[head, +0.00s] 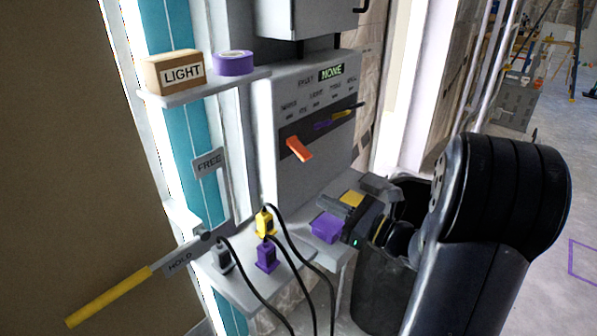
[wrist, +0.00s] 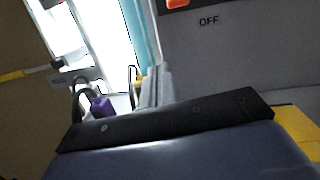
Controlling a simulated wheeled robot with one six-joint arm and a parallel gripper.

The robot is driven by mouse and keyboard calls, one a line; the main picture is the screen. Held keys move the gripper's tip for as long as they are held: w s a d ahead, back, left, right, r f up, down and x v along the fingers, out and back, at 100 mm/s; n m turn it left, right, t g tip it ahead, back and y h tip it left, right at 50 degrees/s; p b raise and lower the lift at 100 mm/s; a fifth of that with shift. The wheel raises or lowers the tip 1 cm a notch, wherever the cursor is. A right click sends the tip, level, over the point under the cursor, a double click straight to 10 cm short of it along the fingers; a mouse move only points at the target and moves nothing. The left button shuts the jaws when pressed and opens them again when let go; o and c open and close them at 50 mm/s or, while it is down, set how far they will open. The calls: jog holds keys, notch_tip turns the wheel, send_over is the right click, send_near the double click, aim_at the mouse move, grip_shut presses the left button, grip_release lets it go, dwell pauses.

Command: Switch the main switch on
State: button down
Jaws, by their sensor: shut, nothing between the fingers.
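The main switch appears to be the large orange lever (head: 298,148) on the grey panel (head: 285,185), below the leftmost small label, which is hard to read. In the head view it slants down to the right. The wrist view shows only a bit of its orange (wrist: 178,3) at the top edge, with the word OFF below it. My gripper (head: 328,206) is below and right of the lever, in front of the panel's lower part, apart from the lever. It is shut and empty. Its dark front crosses the wrist view and hides what lies below.
Smaller purple (head: 322,125) and yellow (head: 342,113) levers sit right of the orange one. A lower ledge holds grey, yellow (head: 264,222) and purple (head: 266,254) plugs with black cables. A shelf above holds a LIGHT box (head: 175,72) and purple tape roll (head: 233,62). A yellow-handled lever (head: 110,297) sticks out left.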

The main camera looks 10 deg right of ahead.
aim_at(291, 165)
jog(key=w+d+m+t, duration=0.1)
jog(key=w+d+m+t+h, duration=0.1)
jog(key=shift+w+d+f, duration=0.1)
jog(key=shift+d+f, duration=0.1)
jog(key=shift+d, duration=0.2)
jog(key=x, duration=0.5)
jog(key=p+x, duration=0.1)
jog(key=x, duration=0.4)
jog(key=shift+a+r, duration=0.25)
jog(key=shift+s+d+r+p, duration=0.3)
jog(key=shift+r+p, duration=0.05)
jog(key=shift+r, duration=0.25)
jog(key=shift+s+d+r+p, duration=0.3)
jog(key=shift+s+r+p, duration=0.05)
jog(key=shift+r, duration=0.2)
jog(key=shift+s+d+r, duration=0.15)
jog(key=shift+s+r, duration=0.1)
jog(key=shift+r, duration=0.15)
jog(key=shift+p, duration=0.3)
